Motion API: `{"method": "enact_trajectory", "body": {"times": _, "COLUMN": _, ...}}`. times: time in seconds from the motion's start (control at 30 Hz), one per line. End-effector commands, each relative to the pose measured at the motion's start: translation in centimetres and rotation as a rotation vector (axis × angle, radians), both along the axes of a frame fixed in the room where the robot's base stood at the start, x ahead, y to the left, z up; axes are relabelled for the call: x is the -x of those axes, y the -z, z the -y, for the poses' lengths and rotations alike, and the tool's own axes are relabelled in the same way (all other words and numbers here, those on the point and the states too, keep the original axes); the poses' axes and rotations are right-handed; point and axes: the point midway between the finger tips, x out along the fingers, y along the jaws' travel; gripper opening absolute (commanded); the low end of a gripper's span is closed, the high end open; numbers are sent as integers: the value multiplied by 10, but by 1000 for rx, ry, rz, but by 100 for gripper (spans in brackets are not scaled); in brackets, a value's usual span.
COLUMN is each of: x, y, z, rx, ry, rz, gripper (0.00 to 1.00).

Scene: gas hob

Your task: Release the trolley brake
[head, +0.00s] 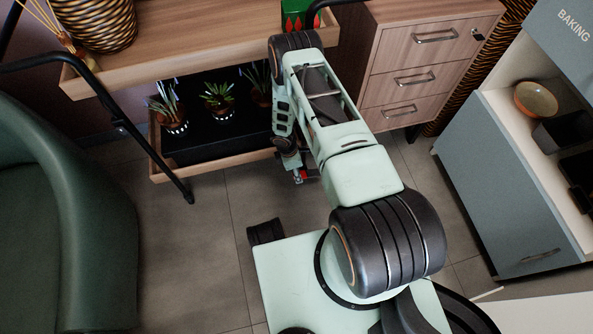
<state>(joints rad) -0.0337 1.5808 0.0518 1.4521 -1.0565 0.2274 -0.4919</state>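The trolley has wooden shelves, an upper one (200,52) and a lower one (205,172), on a black metal frame (150,148). My arm reaches forward over the trolley's right side and bends down to its lower right corner. My gripper (297,172) is low there, small and mostly hidden behind my own arm. A small red part (299,177) shows right at the gripper. It may be the brake lever, but I cannot tell. Whether the fingers touch it or are open or shut is not visible.
Several potted plants (217,97) stand on a black box (215,140) on the lower shelf. A woven basket (97,22) is on the upper shelf. A green armchair (75,215) is at left, a drawer unit (425,60) and grey cabinet (500,180) at right. Tiled floor (190,260) is clear between.

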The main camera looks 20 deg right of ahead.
Motion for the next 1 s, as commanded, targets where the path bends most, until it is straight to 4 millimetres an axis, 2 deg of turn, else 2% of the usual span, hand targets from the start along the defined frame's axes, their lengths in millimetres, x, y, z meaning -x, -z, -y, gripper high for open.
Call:
{"method": "enact_trajectory", "body": {"times": 0.6, "x": -1, "y": -96, "z": -13, "rx": 1, "ry": 0, "rz": 1, "gripper": 44}}
{"method": "enact_trajectory", "body": {"times": 0.8, "x": 0, "y": -111, "z": -16, "rx": 1, "ry": 1, "rz": 1, "gripper": 44}}
{"method": "enact_trajectory", "body": {"times": 1.0, "x": 0, "y": -114, "z": -16, "rx": 1, "ry": 0, "rz": 0, "gripper": 44}}
